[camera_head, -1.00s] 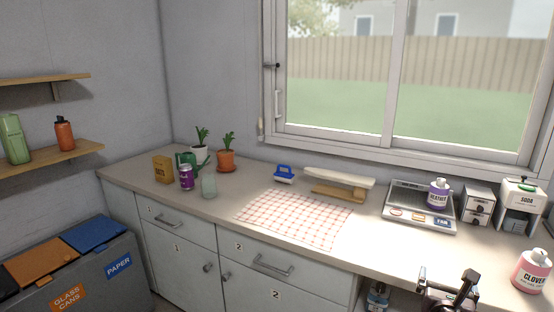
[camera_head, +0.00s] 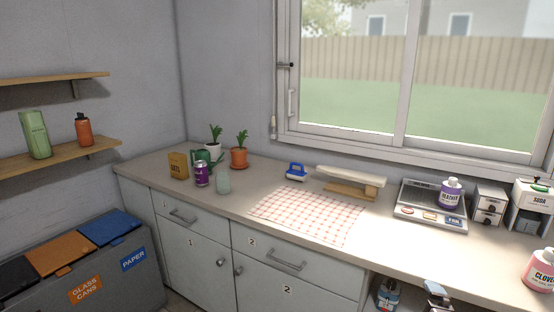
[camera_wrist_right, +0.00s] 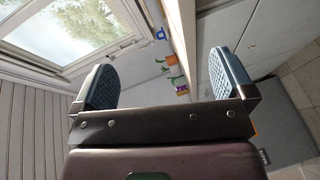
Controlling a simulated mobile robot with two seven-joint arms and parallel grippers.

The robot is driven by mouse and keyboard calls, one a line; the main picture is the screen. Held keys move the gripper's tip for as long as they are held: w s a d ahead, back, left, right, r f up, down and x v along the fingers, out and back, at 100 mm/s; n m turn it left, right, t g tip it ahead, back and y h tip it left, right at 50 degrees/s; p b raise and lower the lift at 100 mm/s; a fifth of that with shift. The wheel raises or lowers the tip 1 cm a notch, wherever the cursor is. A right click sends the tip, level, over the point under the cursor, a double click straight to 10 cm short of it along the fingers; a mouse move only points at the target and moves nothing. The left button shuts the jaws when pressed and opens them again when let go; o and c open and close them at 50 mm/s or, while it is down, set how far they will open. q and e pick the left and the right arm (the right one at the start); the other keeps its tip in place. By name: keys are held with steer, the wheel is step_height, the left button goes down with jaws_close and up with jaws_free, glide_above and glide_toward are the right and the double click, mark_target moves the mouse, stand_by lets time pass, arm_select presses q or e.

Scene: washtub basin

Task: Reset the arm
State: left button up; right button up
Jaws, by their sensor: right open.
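My right gripper (camera_wrist_right: 166,82) shows in the right wrist view with its two blue-grey padded fingers wide apart. Nothing is between them. Beyond the fingers that view shows the window, the counter with small plants, and cabinet fronts, all tilted. In the head view only a small dark part that looks like my right arm shows at the bottom edge, in front of the counter. My left gripper is not in view.
The counter holds a checkered cloth (camera_head: 308,214), a scale (camera_head: 428,213) with a purple-labelled bottle (camera_head: 450,193), a pink bottle (camera_head: 540,270), a purple can (camera_head: 201,174) and potted plants. Bins (camera_head: 85,260) stand at lower left. A bottle (camera_head: 387,294) sits below the counter.

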steer(key=s+a+f+m+g+y, duration=0.1)
steer(key=s+a+f+m+g, duration=0.1)
steer(key=s+f+m, duration=0.4)
steer(key=s+a+f+m+g+y, duration=0.1)
steer(key=s+a+f+m, duration=0.3)
steer(key=s, duration=1.3)
step_height(320, 180, down, 6)
steer(key=m+g, duration=0.1)
steer(key=m, duration=0.2)
steer(key=shift+a+y, duration=0.3)
steer(key=shift+y, duration=0.1)
steer(key=shift+r, duration=0.1)
steer(key=shift+c, duration=0.5)
